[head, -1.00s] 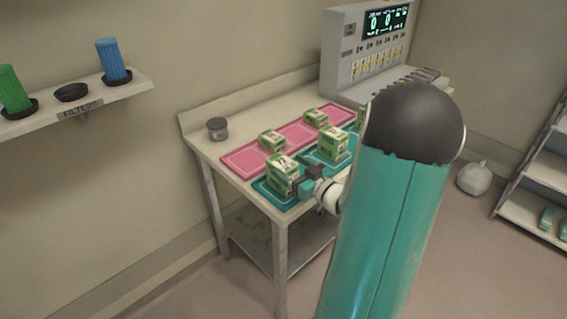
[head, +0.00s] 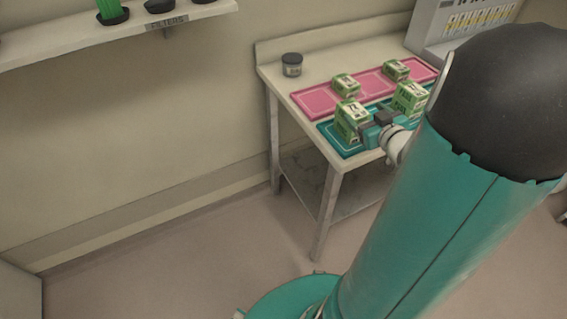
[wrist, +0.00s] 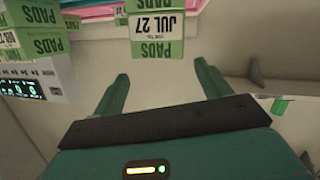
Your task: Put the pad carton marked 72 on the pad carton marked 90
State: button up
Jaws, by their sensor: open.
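In the head view, a green and white pad carton (head: 352,122) stands on the near teal mat, close to the table's left end; its large number is too small to read surely. A second large carton (head: 409,98) stands to its right, its number also unclear. Two smaller green cartons, one left (head: 345,85) and one right (head: 396,69), sit on the pink mat behind. My gripper (head: 371,128) is open at the right side of the near carton. In the wrist view, a carton reading "PADS JUL 27" (wrist: 156,47) is just ahead of my open gripper (wrist: 163,74).
The table (head: 322,65) has a pink mat (head: 315,102) and a teal mat (head: 340,145). A dark-lidded jar (head: 292,65) stands at the back left. A grey console (head: 465,30) is at the far end, and a filter shelf (head: 205,12) is on the wall.

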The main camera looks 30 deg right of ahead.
jog(key=w+a+r+m+g+h, duration=0.1)
jog(key=a+r+m+g+h, duration=0.15)
jog(key=a+r+g, duration=0.6)
jog(key=s+a+y, duration=0.1)
jog(key=s+a, duration=0.3)
jog(key=a, duration=0.3)
jog(key=s+a+n+y, duration=0.1)
jog(key=s+a+y, duration=0.1)
jog(key=s+a, duration=0.2)
jog(key=s+a+n+g+y, duration=0.1)
jog(key=s+a, duration=0.4)
jog(key=a, duration=0.6)
jog(key=shift+f+y, duration=0.15)
jog(key=shift+y, duration=0.3)
jog(key=shift+s, duration=0.1)
jog(key=shift+c, duration=0.5)
